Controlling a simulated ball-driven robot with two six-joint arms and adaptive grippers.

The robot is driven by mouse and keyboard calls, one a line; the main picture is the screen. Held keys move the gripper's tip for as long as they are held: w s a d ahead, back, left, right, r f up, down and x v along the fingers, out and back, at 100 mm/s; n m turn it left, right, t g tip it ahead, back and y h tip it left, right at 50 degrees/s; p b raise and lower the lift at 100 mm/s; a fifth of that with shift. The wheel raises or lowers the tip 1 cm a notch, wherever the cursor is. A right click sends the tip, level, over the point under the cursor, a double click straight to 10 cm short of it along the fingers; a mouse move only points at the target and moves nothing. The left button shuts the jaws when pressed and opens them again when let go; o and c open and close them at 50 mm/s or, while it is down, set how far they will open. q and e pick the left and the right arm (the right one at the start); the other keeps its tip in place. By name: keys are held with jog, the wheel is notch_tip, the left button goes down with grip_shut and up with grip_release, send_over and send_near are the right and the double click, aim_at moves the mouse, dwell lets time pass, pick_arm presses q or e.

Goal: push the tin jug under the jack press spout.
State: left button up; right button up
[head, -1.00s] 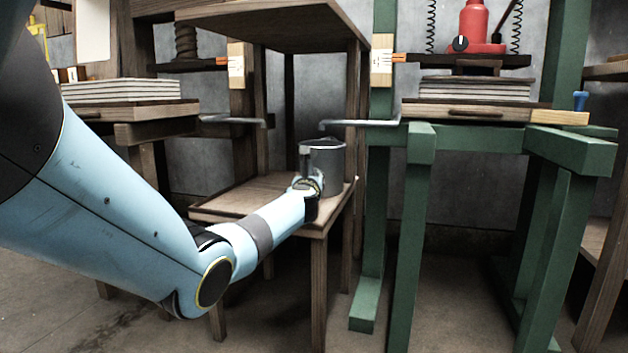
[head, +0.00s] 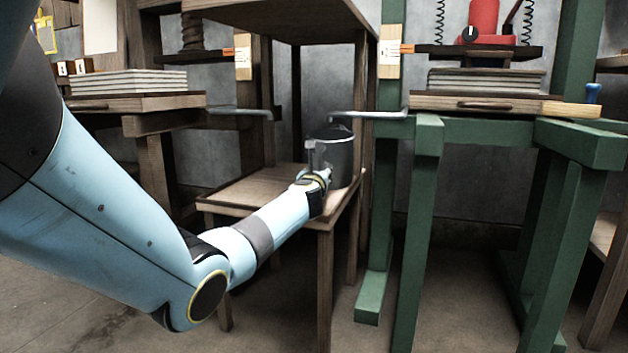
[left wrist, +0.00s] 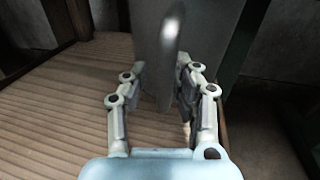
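The grey tin jug (head: 341,160) stands upright at the right side of a low wooden shelf (head: 245,192). The bent spout (head: 372,114) of the green-framed jack press (head: 430,140) ends just over the jug's rim in the head view; exact alignment in depth is hard to judge. My left gripper (head: 318,172) is at the jug's near side, by its handle. In the left wrist view, the fingers of my left gripper (left wrist: 162,80) are apart, on either side of the jug's handle (left wrist: 172,42); contact is unclear. My right gripper is not in view.
A red jack (head: 482,22) sits above a stack of boards (head: 485,80) on the press. A wooden press with a second spout (head: 238,111) stands left. A wooden upper board (head: 290,18) and posts enclose the shelf. Green legs stand close to its right.

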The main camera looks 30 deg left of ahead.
pick_arm(q)
jog(key=v, duration=0.9)
jog(key=shift+s+d, duration=0.1)
jog(key=shift+s, duration=0.3)
